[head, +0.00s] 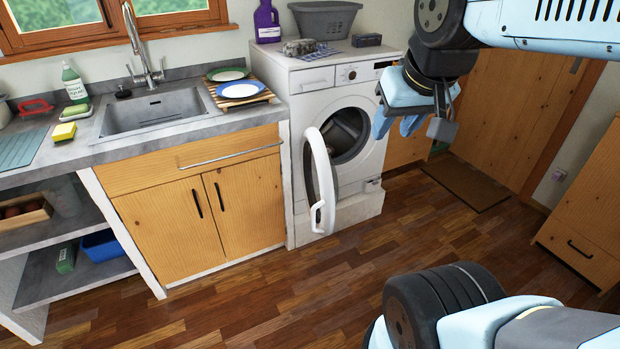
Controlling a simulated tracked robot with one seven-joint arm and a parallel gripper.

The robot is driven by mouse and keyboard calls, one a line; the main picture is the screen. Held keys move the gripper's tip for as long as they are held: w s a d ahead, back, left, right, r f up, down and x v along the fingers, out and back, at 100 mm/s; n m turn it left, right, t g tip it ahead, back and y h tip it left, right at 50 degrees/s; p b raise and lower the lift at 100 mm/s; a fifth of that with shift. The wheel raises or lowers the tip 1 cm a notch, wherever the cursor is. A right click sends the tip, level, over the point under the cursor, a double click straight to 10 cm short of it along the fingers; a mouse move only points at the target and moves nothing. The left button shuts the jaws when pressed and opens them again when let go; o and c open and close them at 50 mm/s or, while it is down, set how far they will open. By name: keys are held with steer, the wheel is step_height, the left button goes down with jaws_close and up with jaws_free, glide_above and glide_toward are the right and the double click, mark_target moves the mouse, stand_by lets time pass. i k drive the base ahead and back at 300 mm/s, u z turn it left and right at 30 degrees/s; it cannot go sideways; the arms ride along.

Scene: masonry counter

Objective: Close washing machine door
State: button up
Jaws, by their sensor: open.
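The white washing machine (308,95) stands at the right end of the counter. Its round door (323,180) is open and swung out to the left, seen nearly edge-on, with a white handle (316,216) low on its free edge. The dark drum opening (346,134) shows to the right of the door. My gripper (410,128) is at the upper right, pointing down, open with nothing visible between its fingers. In the picture it lies to the right of the drum opening and apart from the door.
On the machine top stand a grey basin (325,20), a purple bottle (267,22) and small items. The counter (180,130) with sink (160,112) and wooden cabinet (165,238) is at left. The wood floor (290,290) before the machine is clear. A doormat (465,184) lies right.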

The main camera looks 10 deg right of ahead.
mark_target(323, 223)
steer(key=u, duration=0.1)
steer(key=i, duration=1)
steer(key=z, duration=0.5)
steer(key=k, duration=1.55)
steer(key=u, duration=0.35)
steer(key=i, duration=1)
steer(key=z, duration=0.05)
